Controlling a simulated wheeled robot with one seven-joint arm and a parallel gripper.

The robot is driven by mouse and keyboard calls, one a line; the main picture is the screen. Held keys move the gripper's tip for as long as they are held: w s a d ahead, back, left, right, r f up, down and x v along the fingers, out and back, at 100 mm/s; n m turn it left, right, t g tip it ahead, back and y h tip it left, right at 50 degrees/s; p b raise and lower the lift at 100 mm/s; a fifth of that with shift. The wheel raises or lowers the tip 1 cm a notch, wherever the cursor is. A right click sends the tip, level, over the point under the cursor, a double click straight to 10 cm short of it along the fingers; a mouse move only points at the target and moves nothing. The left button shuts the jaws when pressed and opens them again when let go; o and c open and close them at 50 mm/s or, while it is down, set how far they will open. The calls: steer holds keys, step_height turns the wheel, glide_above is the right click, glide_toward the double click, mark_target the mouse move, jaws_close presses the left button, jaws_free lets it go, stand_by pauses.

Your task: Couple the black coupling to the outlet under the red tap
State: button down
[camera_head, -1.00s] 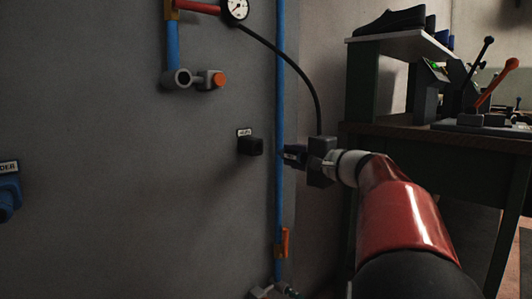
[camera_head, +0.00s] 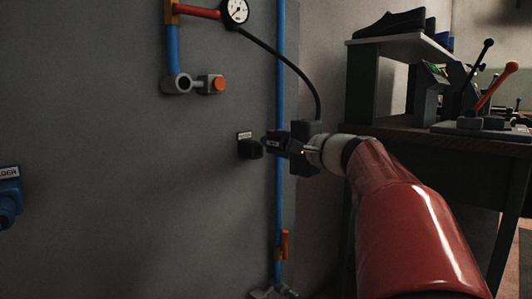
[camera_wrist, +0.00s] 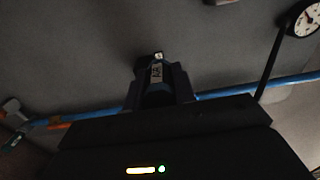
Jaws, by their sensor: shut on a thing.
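My gripper (camera_head: 289,147) is shut on the black coupling (camera_head: 273,142) and holds it in front of the wall by the blue pipe. In the wrist view the labelled coupling (camera_wrist: 157,75) sits between the fingers (camera_wrist: 160,94). The coupling points left, towards a small dark labelled block on the wall; whether they touch is unclear. The red tap (camera_head: 198,10) is at the top, on a yellow fitting.
The dark block (camera_head: 249,149) juts from the wall. The vertical blue pipe (camera_head: 280,85) passes behind my gripper. A black hose (camera_head: 296,68) hangs from the gauge (camera_head: 236,10) behind my gripper. An orange-handled valve (camera_head: 284,244) is lower down. A bench (camera_head: 440,143) stands right.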

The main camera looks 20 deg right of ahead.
steer(key=s+a+r+p, duration=0.2)
steer(key=a+r+p, duration=0.1)
steer(key=a+r, duration=0.3)
steer(key=s+a+r+p, duration=0.3)
steer(key=a+r+p, duration=0.1)
steer(key=a+r, duration=0.3)
steer(key=shift+s+a, duration=0.25)
steer(key=shift+a, duration=0.75)
stand_by(0.4)
steer(key=shift+x, duration=2.5)
steer(key=shift+x, duration=1.45)
stand_by(1.0)
steer(key=c, duration=1.1)
jaws_free()
